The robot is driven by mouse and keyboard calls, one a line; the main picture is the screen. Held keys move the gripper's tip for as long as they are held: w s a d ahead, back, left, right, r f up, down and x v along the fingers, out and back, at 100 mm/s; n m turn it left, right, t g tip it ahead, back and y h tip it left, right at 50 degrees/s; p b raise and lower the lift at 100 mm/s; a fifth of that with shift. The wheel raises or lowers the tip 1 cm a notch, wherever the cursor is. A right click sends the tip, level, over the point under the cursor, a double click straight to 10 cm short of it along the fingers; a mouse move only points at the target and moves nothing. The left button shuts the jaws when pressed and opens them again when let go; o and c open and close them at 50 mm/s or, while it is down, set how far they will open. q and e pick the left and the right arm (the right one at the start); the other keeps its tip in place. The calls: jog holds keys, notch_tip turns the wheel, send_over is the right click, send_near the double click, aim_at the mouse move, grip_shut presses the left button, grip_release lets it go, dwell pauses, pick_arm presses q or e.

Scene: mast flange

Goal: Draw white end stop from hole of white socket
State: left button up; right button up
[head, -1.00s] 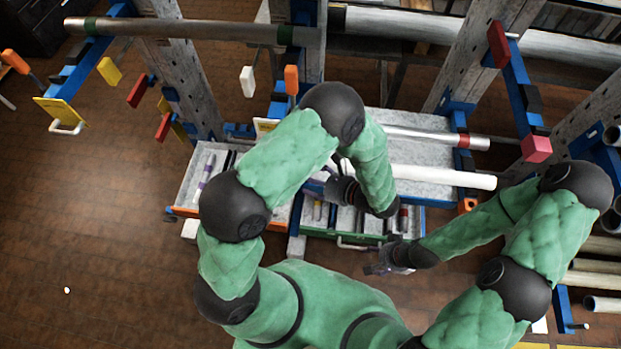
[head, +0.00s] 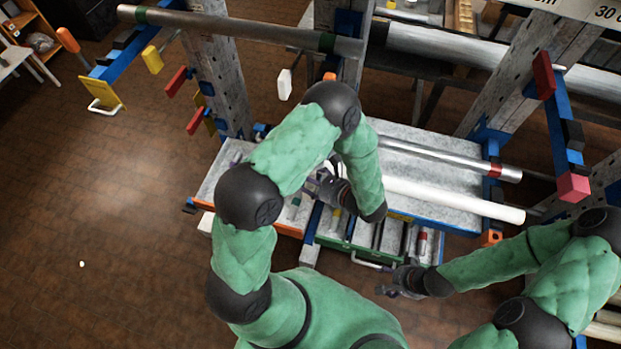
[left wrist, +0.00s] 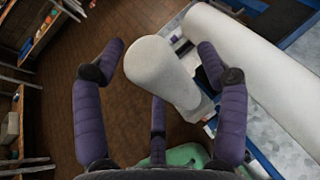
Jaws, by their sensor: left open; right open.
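In the left wrist view a white end stop (left wrist: 160,72), a rounded, tilted peg, stands between the two spread fingers of my left gripper (left wrist: 162,48). Both fingers appear apart from it. Its lower end goes down to a pale piece (left wrist: 205,110), perhaps the white socket; the hole cannot be made out. My right gripper (head: 393,287) is open and empty in front of the drawers.
A long white tube (head: 455,199) lies on the grey tray, close beside the gripper; it also fills the right of the left wrist view (left wrist: 255,75). Another white piece (head: 285,84) hangs farther back. A green-fronted drawer (head: 345,250) stands below.

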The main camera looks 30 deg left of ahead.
pick_arm(q)
jog(key=c, duration=1.3)
jog(key=shift+c, duration=0.2)
jog(key=shift+r, duration=0.1)
jog(key=shift+r+p, duration=2.35)
jog(key=shift+r, duration=1.05)
